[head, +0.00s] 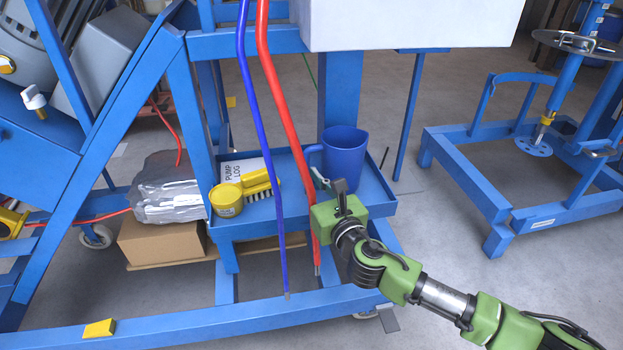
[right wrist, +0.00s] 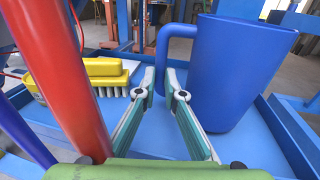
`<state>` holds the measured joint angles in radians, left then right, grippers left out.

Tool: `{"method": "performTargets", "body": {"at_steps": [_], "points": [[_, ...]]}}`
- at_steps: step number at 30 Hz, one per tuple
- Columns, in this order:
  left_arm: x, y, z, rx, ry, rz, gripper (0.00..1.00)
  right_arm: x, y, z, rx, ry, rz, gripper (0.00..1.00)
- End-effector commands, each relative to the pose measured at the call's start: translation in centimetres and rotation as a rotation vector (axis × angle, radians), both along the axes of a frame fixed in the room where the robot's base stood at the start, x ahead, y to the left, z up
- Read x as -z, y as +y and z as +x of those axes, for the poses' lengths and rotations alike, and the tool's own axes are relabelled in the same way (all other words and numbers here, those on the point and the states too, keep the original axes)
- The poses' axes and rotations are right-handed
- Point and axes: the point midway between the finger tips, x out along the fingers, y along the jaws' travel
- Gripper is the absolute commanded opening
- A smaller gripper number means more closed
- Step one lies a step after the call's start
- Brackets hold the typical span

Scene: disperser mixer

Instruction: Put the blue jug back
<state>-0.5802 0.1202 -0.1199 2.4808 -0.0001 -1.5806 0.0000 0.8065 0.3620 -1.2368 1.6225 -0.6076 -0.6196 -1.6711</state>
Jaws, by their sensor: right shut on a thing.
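The blue jug (head: 345,155) stands upright in the right part of a blue tray shelf (head: 378,208) on the blue frame. In the right wrist view the jug (right wrist: 235,70) is large, with its handle on the left side. My right gripper (head: 325,180) is at the handle side of the jug. Its fingers (right wrist: 160,82) are shut on the lower part of the handle. The jug's base looks to be on the tray floor; any small gap is hard to tell. My left gripper is not in view.
A red hose (head: 272,90) and a blue hose (head: 255,120) hang in front of the tray, close to my right gripper. A yellow scoop (head: 228,199), a yellow brush (head: 260,181) and a pump log (head: 232,170) lie at the tray's left. A white box (head: 410,22) overhangs above.

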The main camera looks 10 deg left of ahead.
Motion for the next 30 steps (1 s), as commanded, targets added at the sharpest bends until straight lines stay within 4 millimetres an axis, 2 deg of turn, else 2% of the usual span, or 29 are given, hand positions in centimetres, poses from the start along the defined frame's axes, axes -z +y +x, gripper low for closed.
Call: {"method": "performTargets", "body": {"at_steps": [15, 16, 18, 30], "points": [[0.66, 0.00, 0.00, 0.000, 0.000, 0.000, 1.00, 0.96, 0.00, 0.03, 0.000, -0.001, 0.000, 0.00], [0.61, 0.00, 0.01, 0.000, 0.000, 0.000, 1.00, 0.89, 0.00, 0.03, 0.000, -0.002, 0.001, 0.14], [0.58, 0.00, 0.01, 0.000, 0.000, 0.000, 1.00, 0.87, 0.00, 0.02, 0.000, -0.001, 0.000, 0.29], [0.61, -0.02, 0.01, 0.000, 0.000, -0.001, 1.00, 1.00, -0.18, -0.33, 0.000, 0.001, 0.000, 0.29]]}}
